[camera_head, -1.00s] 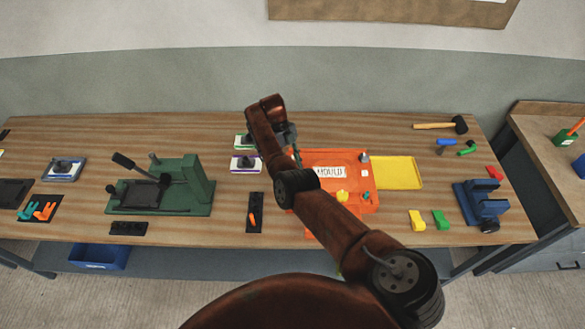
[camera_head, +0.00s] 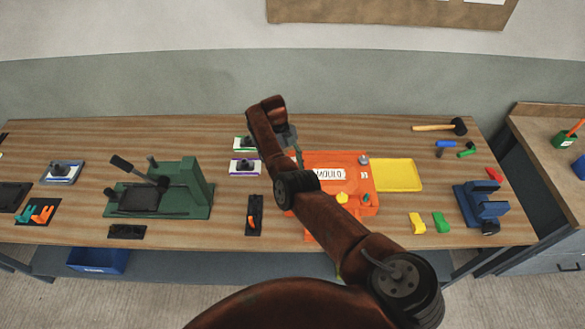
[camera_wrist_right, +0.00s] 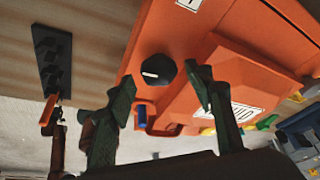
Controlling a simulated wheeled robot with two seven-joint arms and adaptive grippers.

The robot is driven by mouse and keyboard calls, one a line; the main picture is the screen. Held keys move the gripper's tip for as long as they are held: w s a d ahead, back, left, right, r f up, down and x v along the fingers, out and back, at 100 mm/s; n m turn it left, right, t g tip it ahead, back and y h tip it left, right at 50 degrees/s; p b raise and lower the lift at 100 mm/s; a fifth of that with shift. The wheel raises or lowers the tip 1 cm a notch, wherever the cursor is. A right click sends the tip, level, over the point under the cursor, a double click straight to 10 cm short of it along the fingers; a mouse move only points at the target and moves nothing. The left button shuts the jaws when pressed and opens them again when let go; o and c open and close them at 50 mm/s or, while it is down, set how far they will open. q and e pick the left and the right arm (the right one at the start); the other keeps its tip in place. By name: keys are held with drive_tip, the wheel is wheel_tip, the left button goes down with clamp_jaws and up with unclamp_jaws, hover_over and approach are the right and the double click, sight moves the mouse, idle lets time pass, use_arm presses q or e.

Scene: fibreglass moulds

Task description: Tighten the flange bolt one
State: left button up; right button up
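The orange mould (camera_head: 352,163), with a white label reading MOULD, lies on the bench partly behind my right arm. In the right wrist view, a dark hexagonal bolt head (camera_wrist_right: 158,70) with a white mark sits on the orange mould's flange (camera_wrist_right: 145,40). My right gripper (camera_wrist_right: 157,83) is open, its two dark green fingers on either side of the bolt head in the picture. I cannot tell whether they touch it. In the head view the right gripper (camera_head: 290,140) is at the mould's far left corner, and that bolt is hidden. My left gripper is not clearly visible.
A yellow tray (camera_head: 396,174) lies to the right, with a blue vise (camera_head: 482,208) beyond. A black holder (camera_head: 254,228) and a green press (camera_head: 190,185) are to the left. Bench between press and holder is clear.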

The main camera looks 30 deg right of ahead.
drive_tip(key=v, duration=0.8)
idle(0.4)
drive_tip(key=shift+r, duration=0.1)
